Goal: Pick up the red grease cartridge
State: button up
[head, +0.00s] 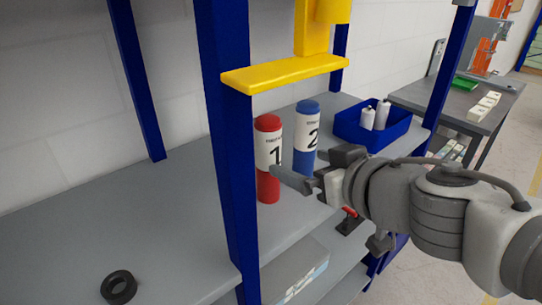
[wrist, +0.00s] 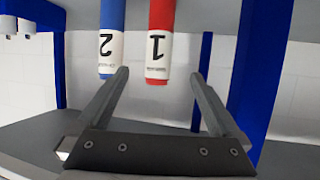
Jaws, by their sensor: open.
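The red grease cartridge (head: 267,135), with a white label marked 1, stands upright on the grey shelf. A blue cartridge (head: 307,132) marked 2 stands upright just right of it. My gripper (head: 304,165) is open and empty, in front of the two cartridges, with one finger overlapping the red one's lower part in the head view. In the wrist view the picture is inverted. The red cartridge (wrist: 158,45) appears between the open fingers of my gripper (wrist: 159,77), and the blue one (wrist: 111,40) lies near the left finger. Contact cannot be told.
A blue post (head: 232,150) stands left of the red cartridge, and a yellow press-like part (head: 285,74) hangs above it. A blue bin (head: 390,136) with white bottles is to the right. A black ring (head: 107,284) lies at the left; shelf space between is free.

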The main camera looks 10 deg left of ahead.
aim_at(275, 153)
jog(key=p+x, duration=0.6)
jog(key=x, duration=0.3)
jog(key=shift+w+r, duration=0.15)
jog(key=shift+w, duration=0.1)
jog(key=shift+x, duration=1.45)
jog(key=b+x, duration=0.1)
jog(key=x, duration=0.1)
jog(key=b+x, duration=0.1)
jog(key=x, duration=0.1)
jog(key=shift+w+a+f, duration=0.1)
jog(key=shift+a+f, duration=0.05)
jog(key=shift+f, duration=0.2)
jog(key=shift+w+a+b, duration=0.2)
jog(key=shift+b, duration=0.1)
jog(key=shift+r, duration=0.1)
jog(key=shift+c, duration=0.3)
grip_shut()
